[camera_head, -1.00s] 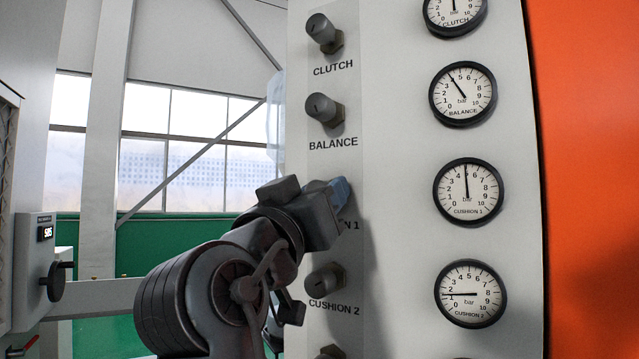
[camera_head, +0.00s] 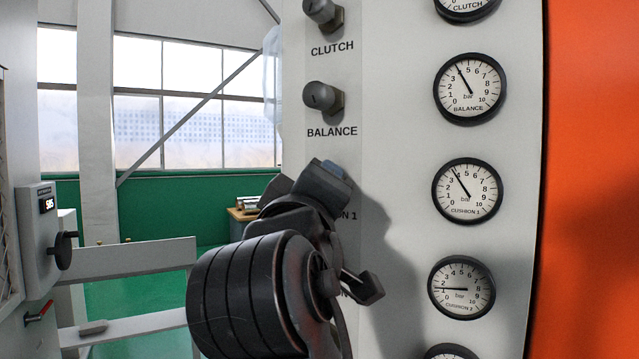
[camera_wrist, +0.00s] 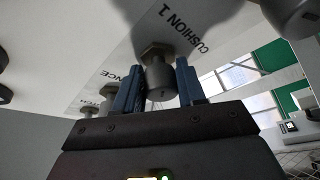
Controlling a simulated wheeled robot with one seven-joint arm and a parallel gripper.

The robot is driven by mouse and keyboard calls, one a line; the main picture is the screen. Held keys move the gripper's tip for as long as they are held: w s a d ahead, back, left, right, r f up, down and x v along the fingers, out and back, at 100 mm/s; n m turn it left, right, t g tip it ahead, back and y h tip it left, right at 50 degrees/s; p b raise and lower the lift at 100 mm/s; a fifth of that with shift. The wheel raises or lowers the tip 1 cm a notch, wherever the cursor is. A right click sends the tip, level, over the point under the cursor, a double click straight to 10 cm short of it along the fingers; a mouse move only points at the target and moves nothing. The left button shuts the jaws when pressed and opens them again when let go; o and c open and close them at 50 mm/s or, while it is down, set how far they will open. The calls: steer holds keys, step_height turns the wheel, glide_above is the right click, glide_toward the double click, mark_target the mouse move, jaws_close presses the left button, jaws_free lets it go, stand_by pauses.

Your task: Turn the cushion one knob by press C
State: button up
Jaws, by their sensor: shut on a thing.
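The cushion one knob (camera_wrist: 159,82) is a grey cylinder on a brass-coloured nut, beside the label CUSHION 1 in the wrist view. The blue fingers of my gripper (camera_wrist: 158,75) stand on either side of it and are shut on it. In the head view my gripper (camera_head: 335,170) is against the panel below BALANCE and hides the knob and part of its label. The cushion 1 gauge (camera_head: 467,191) has its needle up and to the left, near 4 bar.
The clutch knob (camera_head: 322,12) and balance knob (camera_head: 324,97) stick out above my gripper. The balance gauge (camera_head: 469,88) and cushion 2 gauge (camera_head: 461,288) are to the right. A grey box with a display (camera_head: 42,228) is at the left. My arm hides the cushion 2 knob.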

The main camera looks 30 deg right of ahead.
steer(key=shift+n, duration=0.3)
steer(key=o, duration=1)
steer(key=shift+c, duration=0.2)
steer(key=b+v, duration=0.2)
steer(key=v, duration=0.5)
steer(key=shift+s+a, duration=0.25)
steer(key=shift+s, duration=0.05)
steer(key=shift+f, duration=0.1)
stand_by(1.4)
